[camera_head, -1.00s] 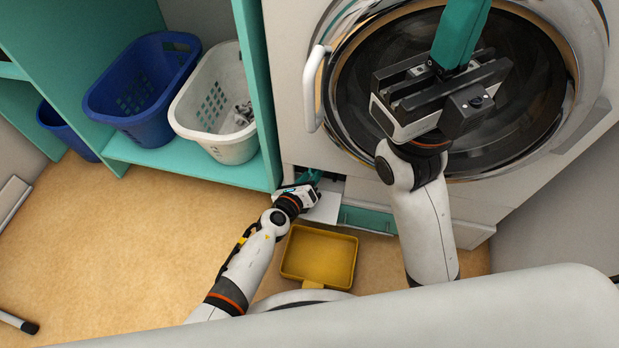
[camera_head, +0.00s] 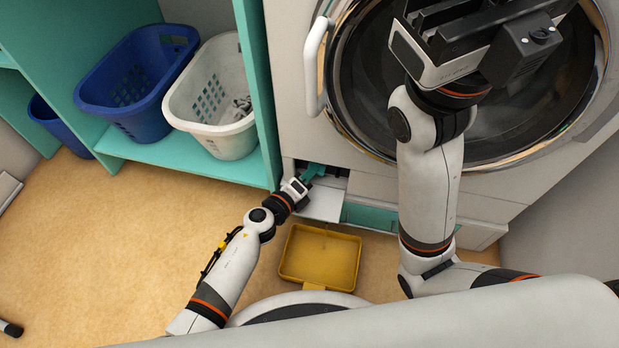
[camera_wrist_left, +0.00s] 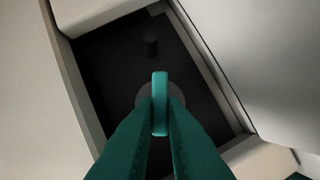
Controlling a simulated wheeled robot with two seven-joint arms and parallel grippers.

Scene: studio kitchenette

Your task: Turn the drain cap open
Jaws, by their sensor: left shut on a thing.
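The drain cap shows in the left wrist view as a dark round disc (camera_wrist_left: 144,100) with an upright teal grip bar (camera_wrist_left: 160,103), inside a dark square recess. My left gripper (camera_wrist_left: 160,122) is shut on this bar, one teal finger on each side. In the head view, my left gripper (camera_head: 312,172) reaches into the low opening of the washing machine, and the cap is hidden there. A white flap (camera_head: 320,206) hangs open below the opening.
A yellow tray (camera_head: 300,268) lies on the floor below the flap. A small dark peg (camera_wrist_left: 149,42) stands in the recess beyond the cap. The machine's round door (camera_head: 360,90) is above. Blue (camera_head: 140,115) and white (camera_head: 215,122) baskets stand on a teal shelf at left.

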